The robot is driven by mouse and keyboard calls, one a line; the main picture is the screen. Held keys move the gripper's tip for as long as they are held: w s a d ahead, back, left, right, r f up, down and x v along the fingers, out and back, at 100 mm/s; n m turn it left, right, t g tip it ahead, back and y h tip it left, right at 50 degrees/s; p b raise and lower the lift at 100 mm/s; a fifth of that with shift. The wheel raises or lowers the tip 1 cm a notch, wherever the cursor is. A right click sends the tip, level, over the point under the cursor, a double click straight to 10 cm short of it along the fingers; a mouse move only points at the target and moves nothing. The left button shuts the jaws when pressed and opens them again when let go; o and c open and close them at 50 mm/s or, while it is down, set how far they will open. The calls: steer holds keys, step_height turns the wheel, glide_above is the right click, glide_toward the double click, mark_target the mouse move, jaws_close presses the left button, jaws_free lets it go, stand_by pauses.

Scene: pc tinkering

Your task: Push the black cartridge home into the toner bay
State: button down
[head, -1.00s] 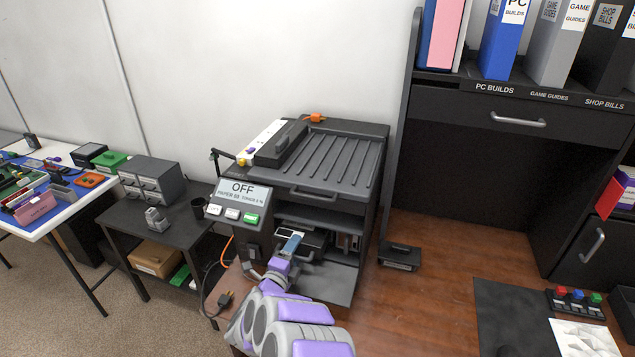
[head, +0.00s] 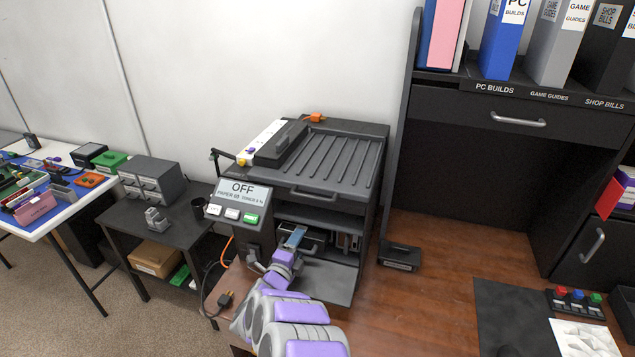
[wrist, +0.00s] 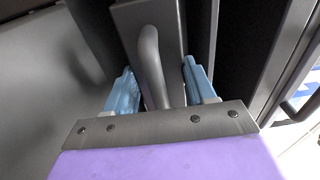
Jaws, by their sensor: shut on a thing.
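The printer (head: 340,165) stands on the desk with its front open and the toner bay (head: 345,225) showing. My gripper (head: 296,236) is at the left part of this opening. In the wrist view its blue fingers (wrist: 162,88) are on both sides of a grey loop handle (wrist: 152,65). The handle is on the front of a dark cartridge (wrist: 178,20), which extends away between dark walls. The gripper is shut on the handle. In the head view my gripper and the bay edges hide most of the cartridge, so its depth is unclear.
The lowered front flap (head: 325,280) lies below the opening. A small black box (head: 400,256) sits on the desk right of the printer. The control panel (head: 240,202) reads OFF, left of the bay. A loose plug (head: 225,299) lies near the desk's left edge.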

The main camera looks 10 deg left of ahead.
steer(key=shift+w, duration=0.75)
steer(key=shift+c, duration=1.4)
jaws_free()
steer(key=shift+o, duration=0.4)
steer(key=shift+d+f, duration=0.1)
steer(key=shift+f, duration=0.3)
steer(key=shift+s+f, duration=0.15)
